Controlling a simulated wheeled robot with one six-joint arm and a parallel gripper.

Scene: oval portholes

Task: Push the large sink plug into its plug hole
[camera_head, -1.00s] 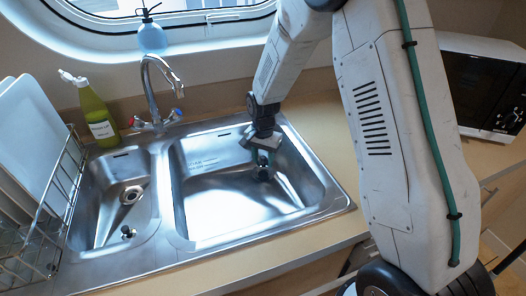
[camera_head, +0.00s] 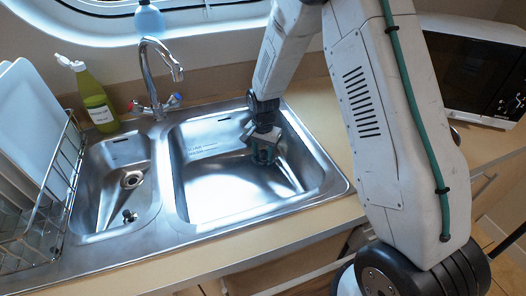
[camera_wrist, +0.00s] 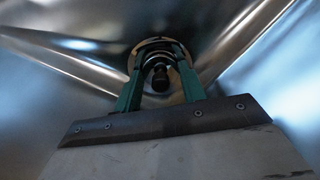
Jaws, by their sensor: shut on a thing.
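My gripper (camera_head: 264,156) is down in the right part of the large sink bowl (camera_head: 219,202), pointing at its floor. In the wrist view, its two green fingers (camera_wrist: 159,56) are shut on the large sink plug (camera_wrist: 159,77), whose dark knob shows between them. A round metal rim (camera_wrist: 146,46) of the plug hole shows just behind the fingertips. The plug is at the hole, but I cannot tell whether it is seated or only above it. In the head view my gripper hides the plug and hole.
The tap (camera_head: 154,75) stands behind the sink. A green bottle (camera_head: 97,104) and a dish rack (camera_head: 62,185) are at left. A microwave (camera_head: 478,75) is at right.

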